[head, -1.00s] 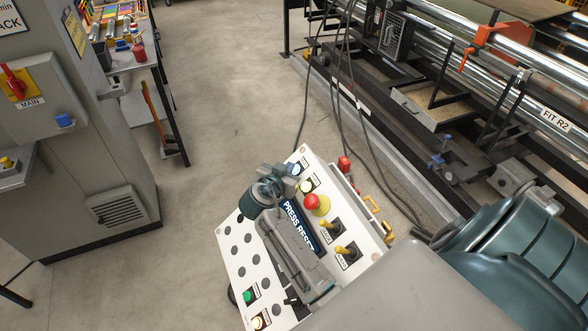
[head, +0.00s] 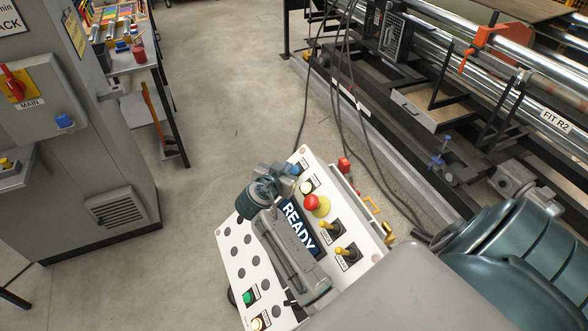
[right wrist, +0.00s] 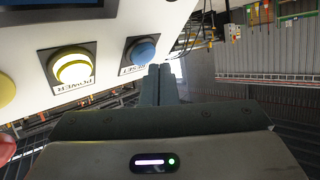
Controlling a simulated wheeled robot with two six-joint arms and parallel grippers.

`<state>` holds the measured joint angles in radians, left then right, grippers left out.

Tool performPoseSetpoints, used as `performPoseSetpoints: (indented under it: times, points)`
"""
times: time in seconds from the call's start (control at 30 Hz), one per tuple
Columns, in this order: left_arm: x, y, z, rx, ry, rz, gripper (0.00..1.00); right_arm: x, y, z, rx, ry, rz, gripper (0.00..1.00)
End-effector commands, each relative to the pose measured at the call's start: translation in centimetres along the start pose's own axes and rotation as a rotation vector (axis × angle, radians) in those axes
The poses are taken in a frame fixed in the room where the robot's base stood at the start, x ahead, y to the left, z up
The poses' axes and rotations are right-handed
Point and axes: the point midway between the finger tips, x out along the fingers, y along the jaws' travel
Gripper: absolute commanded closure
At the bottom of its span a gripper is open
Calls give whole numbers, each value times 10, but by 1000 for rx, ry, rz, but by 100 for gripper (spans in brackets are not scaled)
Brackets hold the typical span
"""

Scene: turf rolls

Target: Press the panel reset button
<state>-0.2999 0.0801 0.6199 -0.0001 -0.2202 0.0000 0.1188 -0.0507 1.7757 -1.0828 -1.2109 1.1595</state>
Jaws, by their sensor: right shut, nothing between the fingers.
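The blue reset button (right wrist: 143,52) is on the white control panel (right wrist: 115,22), above its RESET label. In the head view the reset button (head: 295,170) shows at the panel's upper corner, partly behind my right gripper (head: 284,171). My right gripper's fingers (right wrist: 160,70) are shut and empty, their tips beside the button's lower right edge in the wrist view. I cannot tell whether they touch it. The panel's display (head: 299,227) reads READY. My left gripper is not in view.
A lit POWER button (right wrist: 72,67) is next to the reset button. A red mushroom button (head: 312,202) and two yellow-handled switches (head: 343,252) are also on the panel. Cables (head: 365,130) hang behind it. Bare floor (head: 215,100) lies to the left.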

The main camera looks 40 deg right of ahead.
Motion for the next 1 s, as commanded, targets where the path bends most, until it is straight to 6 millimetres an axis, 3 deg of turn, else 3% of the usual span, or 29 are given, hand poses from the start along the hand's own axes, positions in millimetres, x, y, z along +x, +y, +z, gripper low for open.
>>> performPoseSetpoints:
  times: [0.47,1.0]
  points:
    - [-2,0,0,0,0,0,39,-5,-4,-4,0,1,0,100]
    - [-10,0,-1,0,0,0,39,-37,-27,-28,1,1,0,100]
